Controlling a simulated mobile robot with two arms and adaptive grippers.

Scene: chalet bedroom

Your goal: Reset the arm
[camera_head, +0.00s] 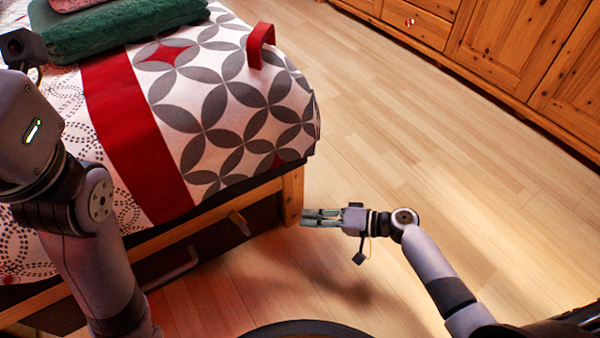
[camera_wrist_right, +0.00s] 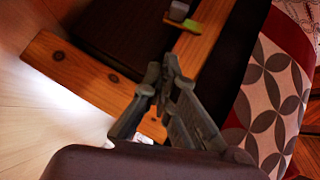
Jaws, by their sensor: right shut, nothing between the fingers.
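My right gripper (camera_head: 322,217) is at the lower middle of the head view, its fingers pointing left at the corner post of the bed. It is shut and empty. In the right wrist view the same gripper (camera_wrist_right: 160,90) shows its fingertips together in front of the bed's wooden frame (camera_wrist_right: 110,85). I cannot tell whether it touches the wood. My left arm (camera_head: 60,190) fills the left side of the head view, folded upward over the bed; its gripper fingers are not visible.
The bed (camera_head: 225,140) has a patterned cover with a red stripe. A red handle-like object (camera_head: 261,45) and a folded green blanket (camera_head: 115,25) lie on it. A dark drawer (camera_head: 205,255) sits underneath. A wooden cabinet (camera_head: 500,45) stands at the back right. The wooden floor between is clear.

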